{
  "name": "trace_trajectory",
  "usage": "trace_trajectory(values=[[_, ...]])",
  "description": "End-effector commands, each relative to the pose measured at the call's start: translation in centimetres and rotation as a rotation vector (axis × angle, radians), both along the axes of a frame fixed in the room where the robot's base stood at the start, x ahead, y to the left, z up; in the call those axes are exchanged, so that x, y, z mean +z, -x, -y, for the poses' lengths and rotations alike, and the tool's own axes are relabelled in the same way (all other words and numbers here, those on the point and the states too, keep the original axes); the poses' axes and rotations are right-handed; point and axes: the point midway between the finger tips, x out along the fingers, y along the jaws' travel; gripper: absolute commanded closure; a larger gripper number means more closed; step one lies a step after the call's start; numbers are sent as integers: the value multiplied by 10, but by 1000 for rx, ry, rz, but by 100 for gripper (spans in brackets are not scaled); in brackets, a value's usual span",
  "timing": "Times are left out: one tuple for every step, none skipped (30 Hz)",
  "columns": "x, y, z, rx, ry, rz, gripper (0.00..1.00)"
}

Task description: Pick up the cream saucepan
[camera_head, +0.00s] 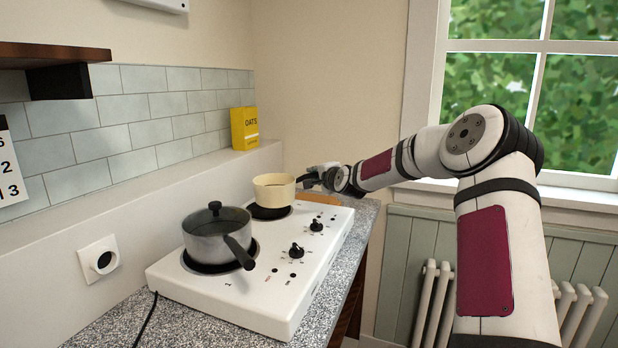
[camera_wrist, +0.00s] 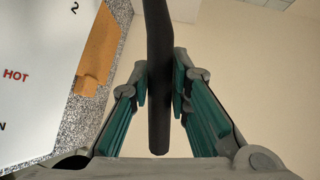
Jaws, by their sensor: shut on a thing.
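The cream saucepan (camera_head: 273,190) is at the far burner of the white hotplate (camera_head: 322,257) in the head view. I cannot tell whether its base touches the burner. My gripper (camera_head: 318,178) is at the right side of the pan, where the pan's handle is mostly hidden by the fingers. In the wrist view the dark handle (camera_wrist: 158,85) runs between the green finger pads, and my gripper (camera_wrist: 161,82) is shut on it. The pan's body is out of the wrist view.
A grey lidded pot (camera_head: 216,237) stands on the near burner with its dark handle pointing forward. A yellow oats box (camera_head: 245,128) stands on the ledge behind. A wooden board (camera_wrist: 97,50) lies on the speckled counter beyond the hotplate. A wall shelf (camera_head: 50,56) juts out at upper left.

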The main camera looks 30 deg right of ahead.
Motion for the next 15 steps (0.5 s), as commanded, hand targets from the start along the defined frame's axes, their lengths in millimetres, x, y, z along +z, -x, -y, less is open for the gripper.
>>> trace_trajectory(values=[[4,15,4,-3,0,0,100],[5,22,4,-2,0,1,100],[6,33,7,-3,0,1,100],[6,40,8,-2,0,0,100],[7,48,9,-3,1,0,100],[8,57,11,-3,0,1,100],[9,63,11,-2,1,1,100],[9,70,12,-3,1,1,100],[10,77,14,-2,0,1,100],[10,83,14,-1,-1,0,100],[10,88,15,-1,-1,1,100],[11,93,15,0,-1,1,100],[11,98,16,-1,0,2,100],[12,101,17,-1,0,2,100],[12,105,17,0,-1,2,100]])
